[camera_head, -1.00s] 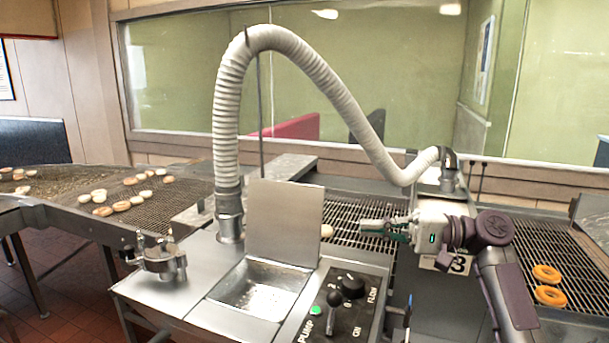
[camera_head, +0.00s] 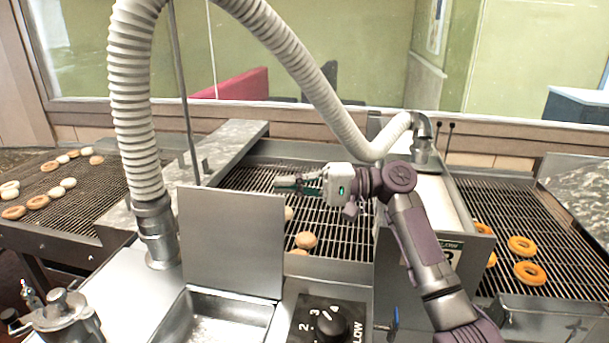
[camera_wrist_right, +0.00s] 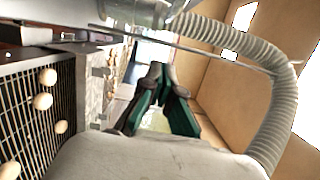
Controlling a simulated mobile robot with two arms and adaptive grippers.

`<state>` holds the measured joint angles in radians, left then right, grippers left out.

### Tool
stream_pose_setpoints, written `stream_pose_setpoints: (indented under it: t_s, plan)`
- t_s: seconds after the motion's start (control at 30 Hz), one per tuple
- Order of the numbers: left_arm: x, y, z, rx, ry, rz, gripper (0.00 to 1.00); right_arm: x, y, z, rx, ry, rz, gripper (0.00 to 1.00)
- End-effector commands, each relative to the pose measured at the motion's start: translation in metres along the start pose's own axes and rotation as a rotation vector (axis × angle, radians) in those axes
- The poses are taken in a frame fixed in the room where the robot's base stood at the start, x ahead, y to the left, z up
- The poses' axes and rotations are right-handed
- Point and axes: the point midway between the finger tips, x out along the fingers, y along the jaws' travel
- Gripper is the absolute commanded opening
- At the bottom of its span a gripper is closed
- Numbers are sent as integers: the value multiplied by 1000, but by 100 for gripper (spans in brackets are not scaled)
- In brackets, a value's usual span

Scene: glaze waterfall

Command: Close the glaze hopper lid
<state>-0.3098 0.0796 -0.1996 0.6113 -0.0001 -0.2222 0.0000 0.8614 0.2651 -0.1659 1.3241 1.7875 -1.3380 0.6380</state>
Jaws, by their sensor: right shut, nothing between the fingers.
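The hopper lid (camera_head: 232,245) is a flat grey metal plate standing upright at the back edge of the open hopper basin (camera_head: 212,306) in the head view. The basin's shiny inside shows, and the frame's bottom edge cuts off its front. My right gripper (camera_head: 278,184) is shut and empty. Its fingertips point left and appear just above the lid's top right corner; I cannot tell whether they touch it. The right wrist view shows the dark green fingers (camera_wrist_right: 157,72) together, with no lid clearly seen there. My left gripper is not in view.
A ribbed white hose (camera_head: 135,105) rises left of the lid and arches over to the right. A black control panel (camera_head: 310,312) with a knob is right of the basin. Conveyor grates with donuts (camera_head: 306,240) lie behind. A metal fixture (camera_head: 68,318) stands at left front.

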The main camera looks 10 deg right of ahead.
Motion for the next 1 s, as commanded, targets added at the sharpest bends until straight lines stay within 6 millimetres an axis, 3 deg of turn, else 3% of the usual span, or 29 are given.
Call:
stream_pose_setpoints:
  t_s: [0.03,0.2,0.5,1.0]
  plan:
    - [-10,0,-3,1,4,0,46,12,-5,1,3,-4,-1,0]
    - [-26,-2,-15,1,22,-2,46,44,-4,3,2,-1,0,0]
    - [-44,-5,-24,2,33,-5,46,49,-1,36,1,1,1,0]
    - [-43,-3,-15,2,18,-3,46,50,0,39,-5,1,1,0]
